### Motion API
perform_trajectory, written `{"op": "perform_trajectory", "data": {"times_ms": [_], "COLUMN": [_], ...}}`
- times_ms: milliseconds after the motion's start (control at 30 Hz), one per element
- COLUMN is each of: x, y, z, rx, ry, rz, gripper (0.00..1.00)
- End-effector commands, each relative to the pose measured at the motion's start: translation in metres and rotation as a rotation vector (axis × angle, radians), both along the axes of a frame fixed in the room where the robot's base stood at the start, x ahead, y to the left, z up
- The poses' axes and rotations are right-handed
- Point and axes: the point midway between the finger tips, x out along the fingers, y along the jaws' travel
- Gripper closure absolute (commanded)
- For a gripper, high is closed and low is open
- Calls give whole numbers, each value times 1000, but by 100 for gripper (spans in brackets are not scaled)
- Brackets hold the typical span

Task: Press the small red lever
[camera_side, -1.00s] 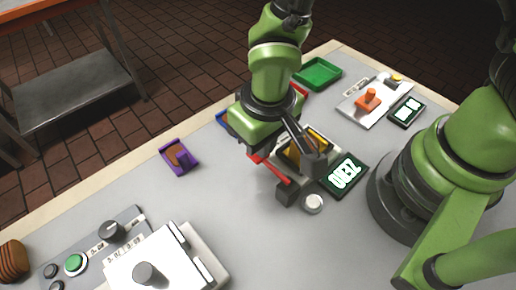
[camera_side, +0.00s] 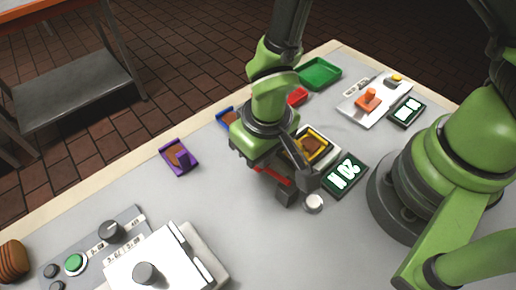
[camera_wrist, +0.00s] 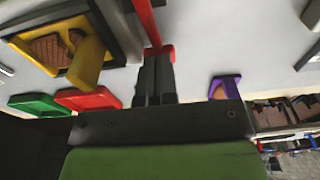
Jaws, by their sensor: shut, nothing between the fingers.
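The small red lever (camera_side: 273,176) shows below my wrist in the side view, running to a dark block (camera_side: 286,193). In the wrist view the red lever (camera_wrist: 147,22) comes down from the top edge to a wider red end at my fingertips. My gripper (camera_wrist: 157,60) is shut and empty, with its fingertips at that red end; I cannot tell whether they touch it. In the side view my wrist hides the fingers and part of the lever. A yellow holder (camera_side: 324,158) with a brown slice (camera_side: 312,145) stands just right of my wrist.
A dark display (camera_side: 345,176) with white characters and a pale round knob (camera_side: 314,203) lie to the right. A purple holder (camera_side: 179,157) is left. Green (camera_side: 320,73) and red (camera_side: 297,97) trays are behind. The table is clear at front centre.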

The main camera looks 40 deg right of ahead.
Motion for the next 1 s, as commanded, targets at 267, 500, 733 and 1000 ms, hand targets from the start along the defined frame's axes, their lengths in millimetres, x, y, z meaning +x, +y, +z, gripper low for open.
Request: {"op": "perform_trajectory", "data": {"times_ms": [267,500,733,1000], "x": [-21,-32,-32,-32], "y": [0,-1,-1,-1], "z": [7,9,9,13], "rx": [-4,-4,-4,-5], "ry": [3,6,7,4], "rz": [9,5,4,0], "gripper": [100,100,100,100]}}
